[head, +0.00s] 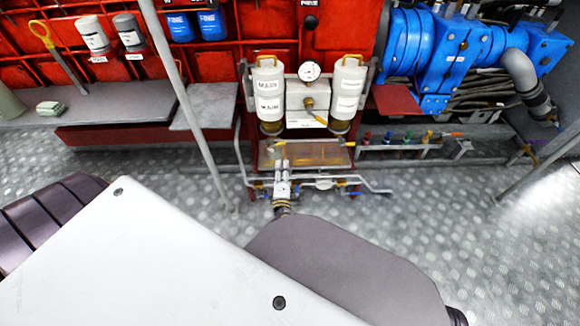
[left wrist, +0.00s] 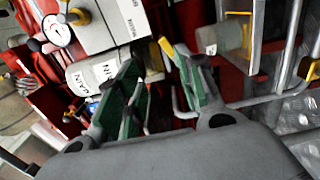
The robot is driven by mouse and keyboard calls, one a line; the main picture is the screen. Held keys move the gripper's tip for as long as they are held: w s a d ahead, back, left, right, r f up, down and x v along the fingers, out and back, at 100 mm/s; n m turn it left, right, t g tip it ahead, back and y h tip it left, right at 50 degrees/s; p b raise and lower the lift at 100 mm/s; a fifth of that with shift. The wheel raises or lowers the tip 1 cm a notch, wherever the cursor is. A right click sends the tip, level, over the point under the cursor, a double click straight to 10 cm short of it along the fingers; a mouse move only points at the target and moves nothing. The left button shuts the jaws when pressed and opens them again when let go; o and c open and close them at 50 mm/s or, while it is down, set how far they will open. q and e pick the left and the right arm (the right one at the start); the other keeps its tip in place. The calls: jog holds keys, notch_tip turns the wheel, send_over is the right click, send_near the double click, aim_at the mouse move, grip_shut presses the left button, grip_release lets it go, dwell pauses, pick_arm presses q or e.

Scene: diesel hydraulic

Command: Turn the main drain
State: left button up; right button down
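A MAIN canister (left wrist: 88,75) also shows in the left wrist view. Below is a metal tray (head: 320,155) with small yellow handles at its top edge; I cannot read which one is the main drain. My left gripper (head: 282,163) is in front of the tray's left part. In the left wrist view its green-padded fingers (left wrist: 150,60) stand apart with nothing clearly held. A yellow handle (left wrist: 166,46) shows close to the right fingertip; contact is unclear.
Pipes with blue-handled valves (head: 355,194) run below the tray. A grey pole (head: 190,100) stands left of the canisters. A blue pump (head: 430,50) is at the right. The patterned metal floor (head: 440,220) is clear at the right.

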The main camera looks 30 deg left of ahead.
pick_arm(q)
jog(key=shift+w+d+r+m+t+h, duration=0.2)
jog(key=shift+d+r+m+t+h, duration=0.35)
jog(key=shift+m, duration=2.9)
jog(key=shift+w+d+r+m+t+h, duration=0.35)
jog(key=shift+m+t, duration=0.3)
jog(key=shift+m, duration=2.85)
jog(key=shift+w+d+r+m+t+h, duration=0.1)
jog(key=shift+d+r+m+t+h, duration=0.45)
jog(key=shift+m, duration=2.9)
jog(key=shift+a, duration=0.1)
jog(key=shift+f, duration=0.1)
